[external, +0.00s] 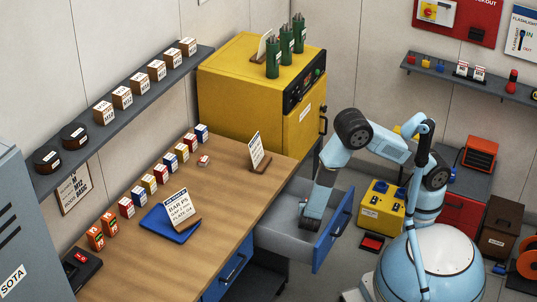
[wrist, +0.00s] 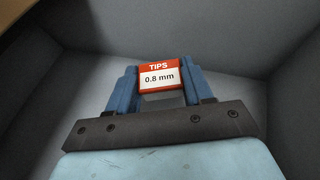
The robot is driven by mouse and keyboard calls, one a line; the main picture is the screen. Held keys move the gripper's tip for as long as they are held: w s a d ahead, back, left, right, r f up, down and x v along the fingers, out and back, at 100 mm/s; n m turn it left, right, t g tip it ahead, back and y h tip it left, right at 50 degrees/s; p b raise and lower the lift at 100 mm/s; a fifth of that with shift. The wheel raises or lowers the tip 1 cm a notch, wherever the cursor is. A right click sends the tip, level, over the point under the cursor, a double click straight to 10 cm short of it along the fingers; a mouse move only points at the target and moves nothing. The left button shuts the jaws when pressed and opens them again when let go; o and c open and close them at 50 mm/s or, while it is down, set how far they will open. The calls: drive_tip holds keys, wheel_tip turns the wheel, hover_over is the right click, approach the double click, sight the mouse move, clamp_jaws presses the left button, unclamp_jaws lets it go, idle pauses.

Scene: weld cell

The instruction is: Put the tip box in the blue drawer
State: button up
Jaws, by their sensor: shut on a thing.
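In the wrist view the tip box (wrist: 158,77), red and white and marked "TIPS 0.8 mm", sits between the two blue fingers of my gripper (wrist: 160,88). My gripper is shut on it. Grey drawer walls surround them. In the external view the blue drawer (external: 333,238) is pulled out from the right end of the workbench, with a grey inside. My gripper (external: 305,228) points down inside the drawer. I cannot tell whether the box touches the drawer floor.
The wooden bench (external: 208,205) holds a row of small boxes, a blue tray (external: 165,227) with a sign card, and another card (external: 260,148). A small red and white box (external: 203,161) lies near the row. A yellow oven (external: 235,88) stands behind. The drawer around my gripper looks empty.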

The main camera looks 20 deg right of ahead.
drive_tip(key=shift+f, duration=0.8)
drive_tip(key=shift+f, duration=0.6)
drive_tip(key=o, duration=1.1)
drive_tip(key=shift+c, duration=0.2)
drive_tip(key=shift+r, duration=0.5)
drive_tip(key=v, duration=0.5)
drive_tip(key=shift+s+a+r, duration=0.1)
drive_tip(key=shift+r, duration=0.4)
wheel_tip(320, 180, up, 6)
drive_tip(key=shift+r, duration=0.15)
